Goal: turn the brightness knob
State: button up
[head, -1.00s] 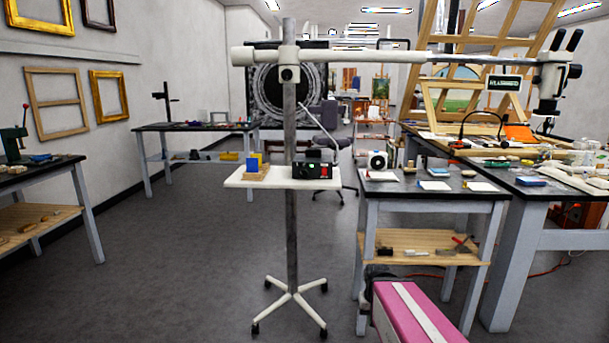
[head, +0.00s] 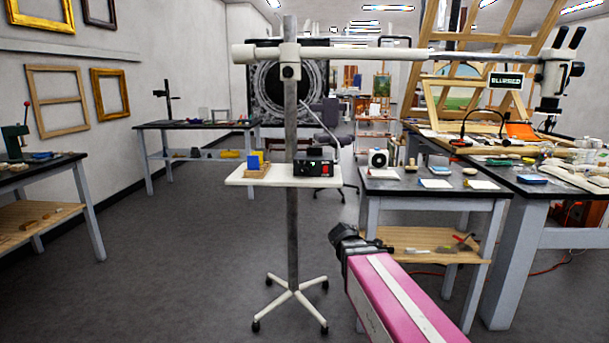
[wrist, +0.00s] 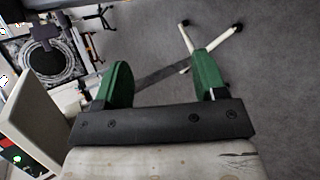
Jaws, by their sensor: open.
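A small black control box (head: 314,168) sits on the white shelf (head: 232,180) of a wheeled pole stand. Its face shows a red patch and a green light. The brightness knob cannot be made out at this size. Part of the box (wrist: 14,158) also shows at the lower left of the wrist view. My gripper (wrist: 164,78) has two green fingers spread apart with nothing between them. The stand's white wheeled base shows beyond the fingers. In the head view my pink arm reaches up from below, its dark end low and right of the shelf, apart from the box.
The stand's grey pole (head: 291,230) rises in front of my arm's left. A microscope head (head: 552,78) hangs from its long white boom. A small screen (head: 505,80) reads "BLURRED". A black-topped workbench (head: 430,190) stands right. Open floor (head: 190,260) lies left.

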jog(key=w+a+r+n+t+y, duration=0.1)
jog(key=w+a+r+n+t, duration=0.35)
jog(key=a+r+n, duration=0.45)
jog(key=n+t+y, duration=0.4)
jog(key=n, duration=0.8)
send_near(305, 172)
jog(key=w, duration=0.9)
jog(key=shift+a, duration=0.15)
jog(key=c, duration=0.9)
